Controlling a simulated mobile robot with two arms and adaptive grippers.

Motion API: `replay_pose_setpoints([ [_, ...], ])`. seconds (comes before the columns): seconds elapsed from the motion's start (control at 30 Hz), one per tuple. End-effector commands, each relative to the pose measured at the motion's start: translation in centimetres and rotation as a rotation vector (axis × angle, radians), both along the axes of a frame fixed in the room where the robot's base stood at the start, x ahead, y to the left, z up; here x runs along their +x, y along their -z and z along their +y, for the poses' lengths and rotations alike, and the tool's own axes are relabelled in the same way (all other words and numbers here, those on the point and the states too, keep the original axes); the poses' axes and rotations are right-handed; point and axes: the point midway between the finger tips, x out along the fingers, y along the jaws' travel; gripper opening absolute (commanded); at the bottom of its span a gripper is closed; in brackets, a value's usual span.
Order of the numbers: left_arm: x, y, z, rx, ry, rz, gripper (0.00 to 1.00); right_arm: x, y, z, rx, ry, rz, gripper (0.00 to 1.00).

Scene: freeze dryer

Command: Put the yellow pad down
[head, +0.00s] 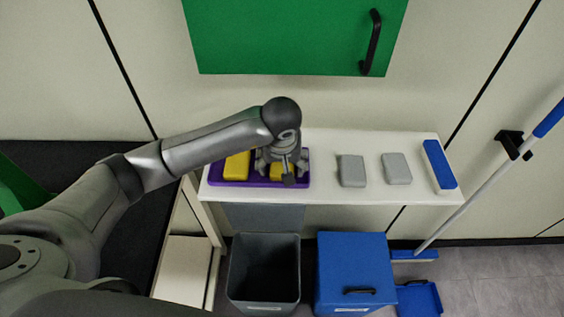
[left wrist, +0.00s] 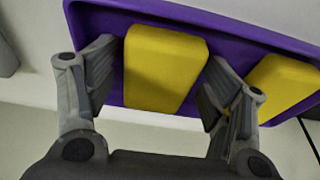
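A purple tray (head: 304,160) lies on the left end of the white shelf. Two yellow pads are in it. One yellow pad (head: 237,166) lies in the left part and also shows at the right in the left wrist view (left wrist: 287,84). The other yellow pad (left wrist: 164,68) lies in the right part, mostly hidden by my left gripper in the head view. My left gripper (head: 284,170) is over this pad. Its two fingers stand on either side of the pad (left wrist: 160,85), open, with purple tray showing between fingers and pad. My right gripper is not in view.
Two grey pads (head: 351,171) (head: 397,169) and a blue-and-white item (head: 439,166) lie on the white shelf (head: 325,190). An open grey bin (head: 264,300) and a blue lidded bin (head: 354,262) stand below. A green door (head: 290,35) is above.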

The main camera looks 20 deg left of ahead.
Motion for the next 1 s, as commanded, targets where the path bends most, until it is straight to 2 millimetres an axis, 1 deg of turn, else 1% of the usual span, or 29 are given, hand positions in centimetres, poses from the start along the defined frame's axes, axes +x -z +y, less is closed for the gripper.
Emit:
replay_pose_setpoints([
  [0.23,0.0,-0.1,0.0,0.0,-0.001,-0.001,0.74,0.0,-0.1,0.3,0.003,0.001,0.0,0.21],
  [0.4,0.0,-1.2,0.0,-0.002,-0.001,-0.002,0.74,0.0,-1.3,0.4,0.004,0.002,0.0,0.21],
  [0.43,0.0,-1.5,-0.1,-0.003,0.0,-0.008,0.74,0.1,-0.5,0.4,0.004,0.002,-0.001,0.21],
  [0.47,-0.1,-2.0,-0.1,-0.003,0.001,-0.008,0.74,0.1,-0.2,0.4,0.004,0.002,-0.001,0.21],
  [0.6,-1.0,-5.2,-0.4,-0.001,0.002,-0.012,0.74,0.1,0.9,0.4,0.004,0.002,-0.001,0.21],
  [0.8,-2.2,-9.3,-0.7,-0.001,0.001,-0.009,0.74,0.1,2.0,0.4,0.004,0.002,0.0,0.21],
  [0.9,-2.6,-10.8,-0.8,0.0,0.001,-0.007,0.74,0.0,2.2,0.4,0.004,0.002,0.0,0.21],
  [1.0,-2.9,-11.7,-0.9,0.0,-0.001,-0.004,0.74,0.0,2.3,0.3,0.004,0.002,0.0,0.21],
])
